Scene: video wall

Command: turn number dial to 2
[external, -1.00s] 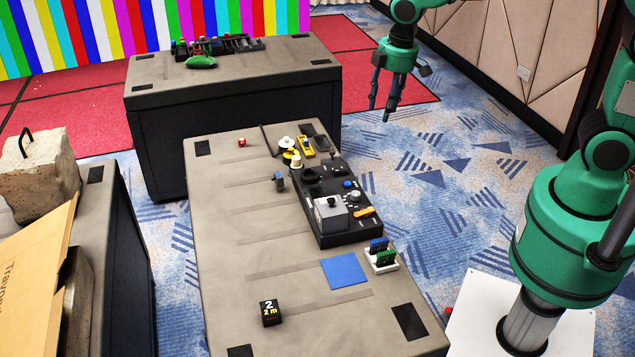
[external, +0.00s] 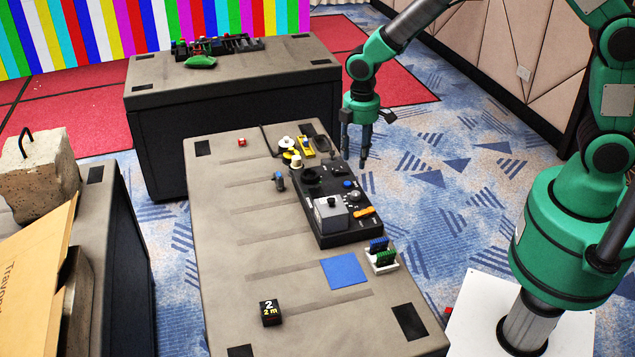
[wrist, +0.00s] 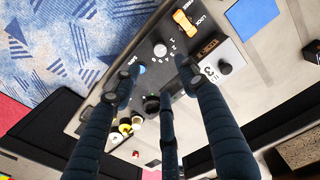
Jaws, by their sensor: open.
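The number dial (wrist: 160,50) is a small pale round knob on the black control panel (wrist: 128,27), with white digits printed around it. In the external view the dial (external: 355,196) is near the panel's right side, below a blue button (external: 347,184). My gripper (external: 357,148) is open and empty, fingers pointing down, above the panel's far right edge and apart from the dial. In the wrist view my gripper (wrist: 160,76) has its dark fingers spread, with the dial just beyond the tips. Where the dial points is too small to tell.
On the panel are an orange switch (external: 364,212), a grey box (external: 331,213) with a black knob, and a dark round knob (external: 310,175). Yellow items (external: 307,147) stand behind it. The table's left side (external: 235,220) is mostly clear.

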